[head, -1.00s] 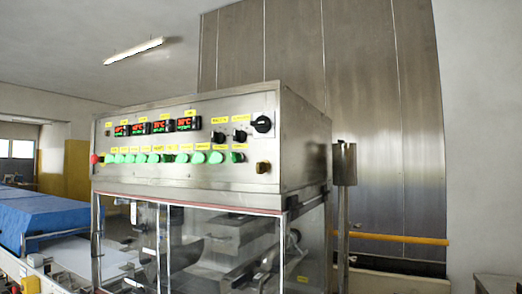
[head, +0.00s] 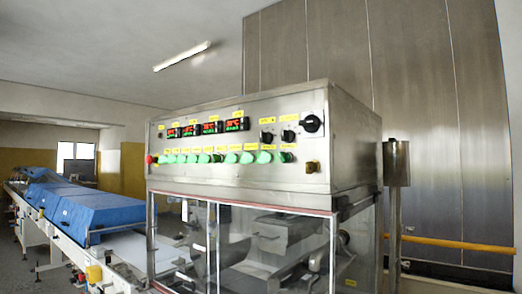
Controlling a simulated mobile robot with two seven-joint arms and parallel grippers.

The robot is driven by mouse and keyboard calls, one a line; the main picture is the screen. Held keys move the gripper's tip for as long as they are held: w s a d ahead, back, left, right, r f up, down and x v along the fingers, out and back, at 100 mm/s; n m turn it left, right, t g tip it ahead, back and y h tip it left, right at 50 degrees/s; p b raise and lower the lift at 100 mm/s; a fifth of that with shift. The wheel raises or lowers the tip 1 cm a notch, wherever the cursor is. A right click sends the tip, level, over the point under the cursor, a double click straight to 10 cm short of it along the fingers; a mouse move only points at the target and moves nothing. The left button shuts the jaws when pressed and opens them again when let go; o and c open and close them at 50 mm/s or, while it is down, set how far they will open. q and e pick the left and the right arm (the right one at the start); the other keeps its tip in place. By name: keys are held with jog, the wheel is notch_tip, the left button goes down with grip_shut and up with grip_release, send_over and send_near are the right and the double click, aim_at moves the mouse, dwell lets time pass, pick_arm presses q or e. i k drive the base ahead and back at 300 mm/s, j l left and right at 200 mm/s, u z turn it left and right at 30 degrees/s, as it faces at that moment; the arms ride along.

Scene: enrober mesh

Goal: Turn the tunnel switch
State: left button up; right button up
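The control panel (head: 240,150) is the front of a steel box on top of the enrober machine. Three black rotary knobs sit at its upper right: a left one (head: 266,137), a middle one (head: 288,135) and a larger right one (head: 312,123). Yellow labels mark many of the controls, but they are too small to read, so I cannot tell which is the tunnel switch. A row of green buttons (head: 232,158) runs below several red and green digital displays (head: 204,129). A red button (head: 150,159) is at the left end. Neither gripper is in view.
A glass-walled cabinet (head: 255,245) with a red-edged top stands under the panel. A conveyor with blue covers (head: 98,215) runs off to the left. A steel post with a cylinder (head: 396,163) and a yellow rail (head: 460,244) stand at the right.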

aim_at(285, 158)
jog(key=i+j+z, duration=0.15)
jog(key=j, duration=0.3)
jog(key=i+j+z, duration=0.1)
jog(key=j, duration=0.35)
jog(key=i+j+z, duration=0.15)
jog(key=j, duration=0.3)
jog(key=i+j+z, duration=0.15)
jog(key=j, duration=0.35)
jog(key=i+j+z, duration=0.1)
jog(key=j, duration=0.4)
jog(key=i+j+z, duration=0.15)
jog(key=j, duration=0.35)
